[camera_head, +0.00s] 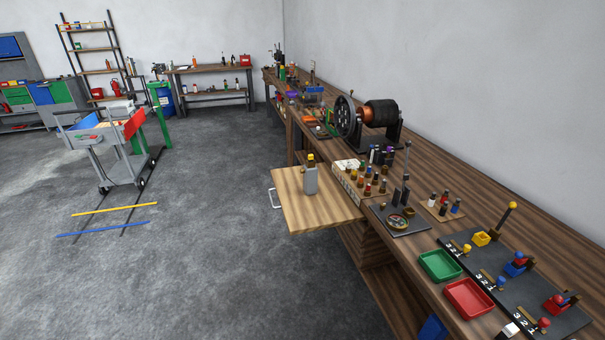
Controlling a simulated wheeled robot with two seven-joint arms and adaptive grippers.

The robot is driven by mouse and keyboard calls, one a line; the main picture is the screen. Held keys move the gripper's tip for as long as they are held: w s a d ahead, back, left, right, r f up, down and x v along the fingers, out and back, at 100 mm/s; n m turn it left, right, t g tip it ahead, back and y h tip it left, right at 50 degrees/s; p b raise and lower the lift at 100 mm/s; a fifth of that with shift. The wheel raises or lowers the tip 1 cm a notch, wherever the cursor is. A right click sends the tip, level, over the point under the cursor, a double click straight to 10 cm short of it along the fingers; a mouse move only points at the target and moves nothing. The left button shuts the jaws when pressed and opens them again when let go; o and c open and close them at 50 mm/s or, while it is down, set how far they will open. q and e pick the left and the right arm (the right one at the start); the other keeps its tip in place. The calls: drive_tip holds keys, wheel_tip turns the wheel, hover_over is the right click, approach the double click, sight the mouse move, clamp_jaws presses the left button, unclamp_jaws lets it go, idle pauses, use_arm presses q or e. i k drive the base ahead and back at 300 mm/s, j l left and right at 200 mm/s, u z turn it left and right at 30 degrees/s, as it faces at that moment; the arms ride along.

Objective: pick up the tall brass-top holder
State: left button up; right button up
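A tall dark post with a brass-coloured top (508,215) stands upright at the back of a dark board (478,265) on the right of the long bench. It is the tallest brass-topped piece I see, and its top is uncovered. Smaller holders on the same board carry a yellow piece (481,238), a blue piece (516,264) and a red piece (556,304). Another upright post (406,165), mostly grey, stands on a separate dark plate further left.
A green tray (439,265) and a red tray (469,298) lie in front of the board. A pull-out wooden shelf (300,215) bears a grey bottle (310,181). A copper-wound dynamo (380,113) stands further back. The wall borders the bench; floor at left is mostly open.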

sight(311, 176)
drive_tip(key=i+j+z, duration=0.1)
drive_tip(key=i, duration=0.3)
drive_tip(key=i+j+z, duration=0.15)
drive_tip(key=i+j, duration=0.15)
drive_tip(key=i, duration=0.65)
